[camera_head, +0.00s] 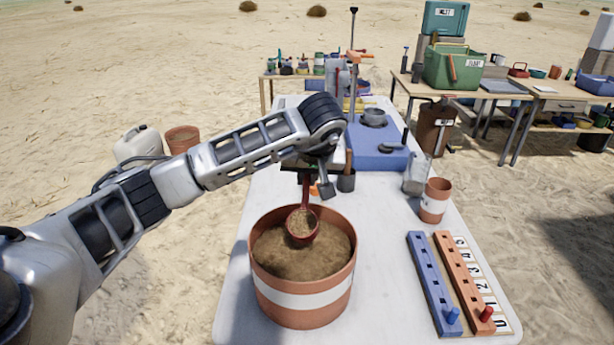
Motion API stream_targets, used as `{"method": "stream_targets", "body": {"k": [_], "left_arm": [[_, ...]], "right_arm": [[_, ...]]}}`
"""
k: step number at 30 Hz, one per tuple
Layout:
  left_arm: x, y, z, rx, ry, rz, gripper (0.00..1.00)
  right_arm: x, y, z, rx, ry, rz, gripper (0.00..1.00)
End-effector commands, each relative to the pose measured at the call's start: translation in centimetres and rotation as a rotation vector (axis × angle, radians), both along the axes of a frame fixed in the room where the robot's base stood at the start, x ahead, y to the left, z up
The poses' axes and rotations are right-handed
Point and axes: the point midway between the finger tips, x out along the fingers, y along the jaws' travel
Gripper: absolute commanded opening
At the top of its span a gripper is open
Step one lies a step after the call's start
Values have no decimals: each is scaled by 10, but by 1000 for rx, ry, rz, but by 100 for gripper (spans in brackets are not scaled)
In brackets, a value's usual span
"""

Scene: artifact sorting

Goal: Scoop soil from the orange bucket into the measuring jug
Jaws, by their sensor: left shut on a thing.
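The orange bucket (302,301) with a white band stands at the near middle of the white table, filled with brown soil (270,252). My left gripper (307,178) is above the bucket's far rim, shut on the handle of a dark red scoop (304,236). The scoop hangs down over the soil with brown soil in its bowl; whether it touches the soil below is hard to tell. A clear jug (415,176), likely the measuring jug, stands to the right, farther back, and looks empty. My right gripper is out of view.
An orange cup with a white band (436,200) stands close to the jug. Blue (433,284) and orange (464,283) peg rails lie at the right front by a number strip. A blue case (378,157) and a dark holder (346,181) are behind the bucket.

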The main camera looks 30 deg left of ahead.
Motion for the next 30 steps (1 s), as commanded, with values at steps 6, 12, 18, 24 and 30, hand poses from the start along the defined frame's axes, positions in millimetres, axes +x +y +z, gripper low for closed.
{"method": "stream_targets", "body": {"k": [6,12,18,24,30], "left_arm": [[14,6,-2,-90,198,7,0],[23,9,-4,-154,347,6,0],[27,11,-6,-193,437,4,0],[29,13,-7,-208,472,2,0],[29,13,-7,-210,475,2,0]], "right_arm": [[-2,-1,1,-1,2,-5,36],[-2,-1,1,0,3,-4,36],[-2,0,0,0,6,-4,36],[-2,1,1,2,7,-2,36],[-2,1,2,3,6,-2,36]]}}
